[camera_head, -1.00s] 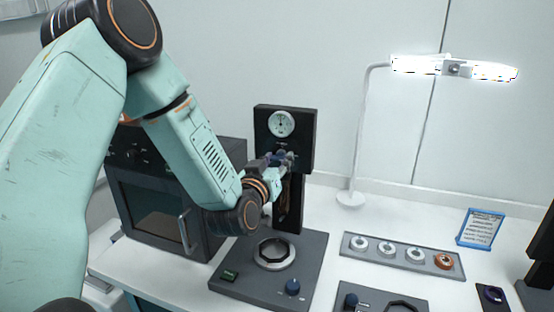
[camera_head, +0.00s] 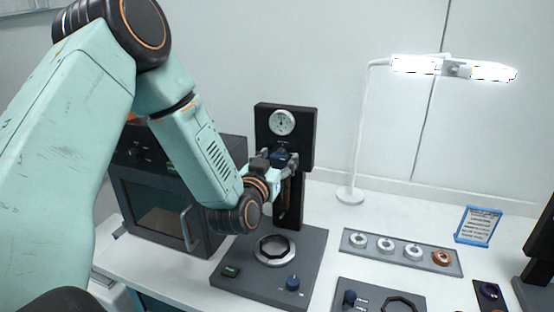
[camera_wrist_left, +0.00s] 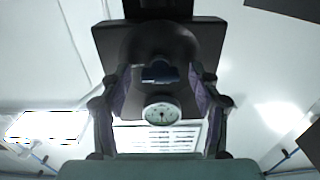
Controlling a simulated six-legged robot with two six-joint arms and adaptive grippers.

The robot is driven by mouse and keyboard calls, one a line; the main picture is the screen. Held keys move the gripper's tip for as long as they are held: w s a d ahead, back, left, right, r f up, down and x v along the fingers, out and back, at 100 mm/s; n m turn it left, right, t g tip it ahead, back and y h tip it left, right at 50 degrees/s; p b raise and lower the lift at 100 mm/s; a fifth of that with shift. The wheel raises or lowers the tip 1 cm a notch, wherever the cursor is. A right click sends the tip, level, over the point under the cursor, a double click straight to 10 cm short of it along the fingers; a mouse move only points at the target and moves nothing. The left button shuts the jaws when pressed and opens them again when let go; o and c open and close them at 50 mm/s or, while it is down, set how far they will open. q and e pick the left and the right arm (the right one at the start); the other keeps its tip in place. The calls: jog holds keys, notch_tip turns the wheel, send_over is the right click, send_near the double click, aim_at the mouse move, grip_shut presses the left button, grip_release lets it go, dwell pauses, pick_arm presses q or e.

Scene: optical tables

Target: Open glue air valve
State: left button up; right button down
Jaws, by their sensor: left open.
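The glue station has a black upright head (camera_head: 300,150) with a round white pressure gauge (camera_head: 282,122). A dark blue valve knob (camera_head: 281,156) sits below the gauge. My left gripper (camera_head: 278,161) is at the front of this head, with one finger on each side of the knob. In the left wrist view the gripper (camera_wrist_left: 161,88) is open, the knob (camera_wrist_left: 160,72) lies between the fingers with gaps on both sides, and the gauge (camera_wrist_left: 161,111) appears below it. My right gripper is not in view.
The station's grey base (camera_head: 255,262) carries a ring holder, a green switch and a blue knob (camera_head: 292,283). A dark oven (camera_head: 160,205) stands to the left, close to my arm. A lamp (camera_head: 350,194), a tray of rings (camera_head: 400,262) and a blue-framed sign (camera_head: 478,226) are to the right.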

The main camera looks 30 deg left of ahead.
pick_arm(q)
jog(key=v, duration=1.2)
jog(key=shift+f, duration=0.1)
jog(key=s+d+f+g+h, duration=0.1)
jog(key=s+d+f+g, duration=0.1)
jog(key=f, duration=0.5)
jog(key=s+d+f+m+g+h, duration=0.1)
jog(key=s+d+f+g+h, duration=0.1)
jog(key=f, duration=0.5)
jog(key=s+d+f+m+g+h, duration=0.1)
jog(key=s+d+f+g, duration=0.3)
jog(key=f, duration=0.4)
jog(key=shift+s+g+h, duration=0.4)
jog(key=shift+s, duration=0.1)
jog(key=s+d+f+g+b, duration=0.1)
jog(key=s+f+g, duration=0.4)
jog(key=s, duration=0.5)
jog(key=s+d+f+g, duration=0.1)
jog(key=s+f+g, duration=0.3)
jog(key=s+f, duration=0.45)
notch_tip(320, 180, down, 12)
jog(key=b, duration=1.3)
jog(key=shift+s+d+b, duration=0.25)
jog(key=shift+s+b, duration=0.15)
jog(key=shift+s, duration=0.1)
